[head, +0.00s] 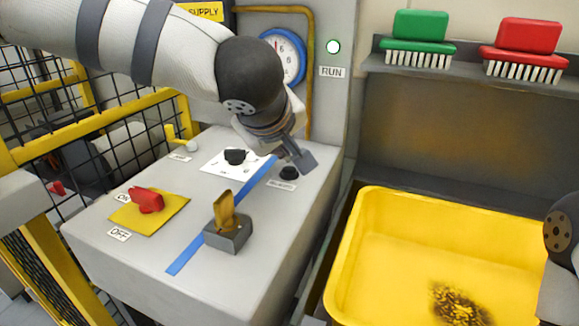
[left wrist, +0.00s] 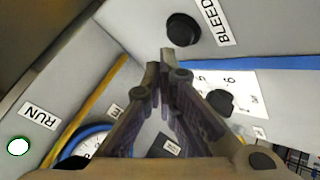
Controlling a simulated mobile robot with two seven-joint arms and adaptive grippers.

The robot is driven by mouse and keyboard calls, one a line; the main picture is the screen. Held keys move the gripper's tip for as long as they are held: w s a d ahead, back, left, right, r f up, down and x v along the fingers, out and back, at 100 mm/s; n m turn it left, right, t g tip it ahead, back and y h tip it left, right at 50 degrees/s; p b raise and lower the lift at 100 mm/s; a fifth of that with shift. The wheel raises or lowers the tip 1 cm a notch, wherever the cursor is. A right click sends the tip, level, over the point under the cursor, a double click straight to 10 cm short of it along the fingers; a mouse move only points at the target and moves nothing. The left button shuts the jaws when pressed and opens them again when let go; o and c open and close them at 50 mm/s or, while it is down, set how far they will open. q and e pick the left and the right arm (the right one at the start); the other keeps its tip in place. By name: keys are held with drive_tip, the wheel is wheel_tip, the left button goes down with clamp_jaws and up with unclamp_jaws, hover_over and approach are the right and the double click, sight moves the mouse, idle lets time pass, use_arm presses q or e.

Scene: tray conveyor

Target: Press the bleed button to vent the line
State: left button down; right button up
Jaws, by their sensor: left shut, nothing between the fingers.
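The bleed button is a round black button (head: 289,173) at the right of the grey console top, with a small white label in front of it. In the left wrist view the black button (left wrist: 183,29) sits at the upper middle beside the BLEED label (left wrist: 209,22). My left gripper (head: 306,160) is shut and empty, just behind and right of the button in the head view. Its closed tips (left wrist: 167,55) point below the button in the wrist view, apart from it in the picture; their height above the console is hard to tell.
On the console (head: 110,235) are a black dial (head: 235,156), a red switch (head: 148,200), a brass lever (head: 226,213) and blue tape (head: 215,220). A gauge (head: 291,54) and a lit RUN lamp (head: 333,46) are behind. A yellow tub (head: 390,225) stands right.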

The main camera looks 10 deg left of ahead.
sight(284, 169)
use_arm(q)
drive_tip(key=shift+f, duration=0.45)
drive_tip(key=shift+f, duration=0.35)
idle(0.4)
drive_tip(key=shift+r, duration=0.8)
drive_tip(key=shift+r, duration=3)
